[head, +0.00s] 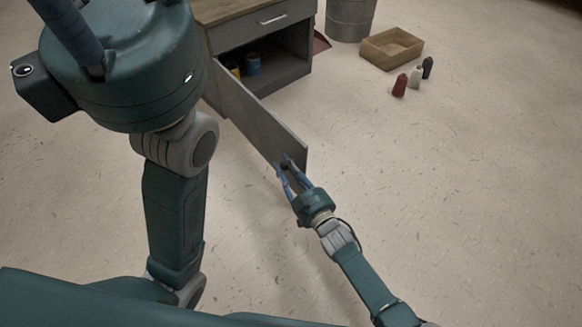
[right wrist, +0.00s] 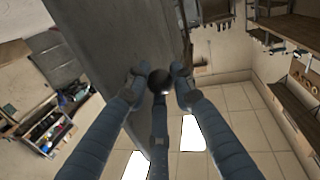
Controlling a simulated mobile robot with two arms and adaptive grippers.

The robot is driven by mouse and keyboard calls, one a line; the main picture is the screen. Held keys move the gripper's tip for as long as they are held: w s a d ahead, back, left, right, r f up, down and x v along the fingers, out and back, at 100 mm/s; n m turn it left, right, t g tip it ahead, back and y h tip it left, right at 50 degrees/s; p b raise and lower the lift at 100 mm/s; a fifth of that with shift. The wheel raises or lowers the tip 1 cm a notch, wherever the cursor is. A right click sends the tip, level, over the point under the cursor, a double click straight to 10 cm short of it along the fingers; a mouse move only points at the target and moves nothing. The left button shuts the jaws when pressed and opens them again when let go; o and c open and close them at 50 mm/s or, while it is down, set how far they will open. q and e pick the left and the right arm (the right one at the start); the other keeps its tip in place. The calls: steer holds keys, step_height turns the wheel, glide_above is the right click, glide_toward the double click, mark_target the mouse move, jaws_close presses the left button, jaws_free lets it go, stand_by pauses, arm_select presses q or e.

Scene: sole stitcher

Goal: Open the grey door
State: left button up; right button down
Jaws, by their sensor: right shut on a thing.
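The grey door (head: 258,120) stands swung out from the grey cabinet (head: 286,68), and the cabinet's interior shows beside it. My right gripper (head: 288,168) is at the door's free end, near its lower corner in the head view. In the right wrist view the fingers (right wrist: 160,84) are shut on a dark round knob (right wrist: 158,79) on the door. The door panel also fills the upper middle of the right wrist view (right wrist: 115,45). My left gripper is outside both views.
The cabinet holds a yellow can (head: 236,72) and a blue can (head: 253,64). A metal bin (head: 350,18), a wooden tray (head: 391,48) and red (head: 400,86), white (head: 415,77) and dark (head: 427,67) spools stand to the right. The floor around the door is clear.

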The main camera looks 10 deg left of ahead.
steer(key=shift+r, duration=0.25)
steer(key=c, duration=1.5)
jaws_free()
steer(key=shift+d, duration=0.1)
steer(key=shift+o, duration=0.2)
steer(key=shift+s, duration=0.1)
steer(key=shift+f, duration=0.1)
